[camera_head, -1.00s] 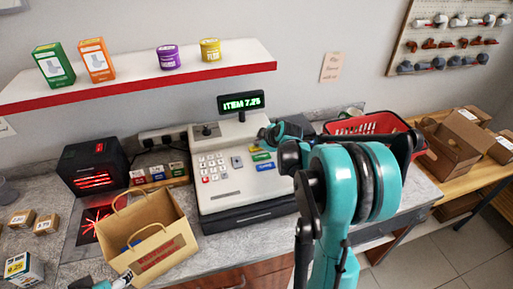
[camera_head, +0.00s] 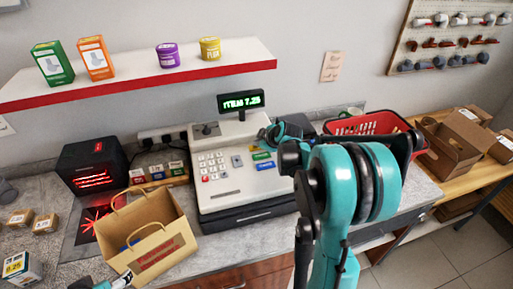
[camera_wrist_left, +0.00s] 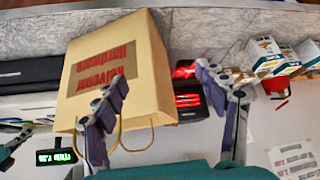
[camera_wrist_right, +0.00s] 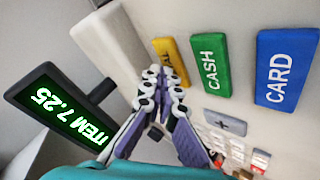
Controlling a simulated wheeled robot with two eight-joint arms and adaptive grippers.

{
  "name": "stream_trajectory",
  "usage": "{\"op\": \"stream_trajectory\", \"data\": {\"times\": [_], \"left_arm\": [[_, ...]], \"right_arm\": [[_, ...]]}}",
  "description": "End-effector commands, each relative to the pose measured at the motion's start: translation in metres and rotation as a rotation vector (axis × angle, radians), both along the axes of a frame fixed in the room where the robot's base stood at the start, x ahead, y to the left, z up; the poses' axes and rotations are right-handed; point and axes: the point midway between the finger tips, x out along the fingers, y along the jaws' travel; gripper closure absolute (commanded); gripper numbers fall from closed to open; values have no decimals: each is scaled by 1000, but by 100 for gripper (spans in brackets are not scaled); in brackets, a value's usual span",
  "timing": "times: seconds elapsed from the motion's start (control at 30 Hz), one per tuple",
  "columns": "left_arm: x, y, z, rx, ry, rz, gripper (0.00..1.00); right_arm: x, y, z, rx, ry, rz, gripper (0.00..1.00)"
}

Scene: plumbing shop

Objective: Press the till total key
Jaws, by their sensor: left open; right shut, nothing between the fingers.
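The till (camera_head: 240,185) stands on the counter, its raised display (camera_head: 240,102) reading ITEM 7.25. In the right wrist view a yellow key (camera_wrist_right: 171,58) sits beside a green CASH key (camera_wrist_right: 211,64) and a blue CARD key (camera_wrist_right: 286,68). The yellow key's label is mostly hidden by my fingers. My right gripper (camera_wrist_right: 163,76) is shut and empty, with its tips over or against the yellow key; I cannot tell whether they touch. My left gripper (camera_wrist_left: 160,84) is open and empty near the paper bag (camera_wrist_left: 150,45), left of the till in the head view.
The paper bag (camera_head: 150,243) stands close in front of the till's left side. A black scanner box (camera_head: 93,168) and small coloured boxes (camera_head: 157,173) are farther left. A red basket (camera_head: 365,126) is to the right, behind my right arm. A shelf (camera_head: 130,83) hangs above.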

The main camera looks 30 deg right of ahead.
Motion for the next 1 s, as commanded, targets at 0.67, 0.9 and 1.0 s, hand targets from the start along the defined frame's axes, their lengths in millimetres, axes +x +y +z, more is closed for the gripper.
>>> {"op": "stream_trajectory", "data": {"times": [0.67,0.9,1.0], "left_arm": [[0,0,-3,0,0,0,28],[0,0,3,0,0,0,28],[0,0,5,0,0,0,28]], "right_arm": [[0,0,-3,0,0,0,100],[0,0,6,0,0,0,100],[0,0,8,0,0,0,100]]}}
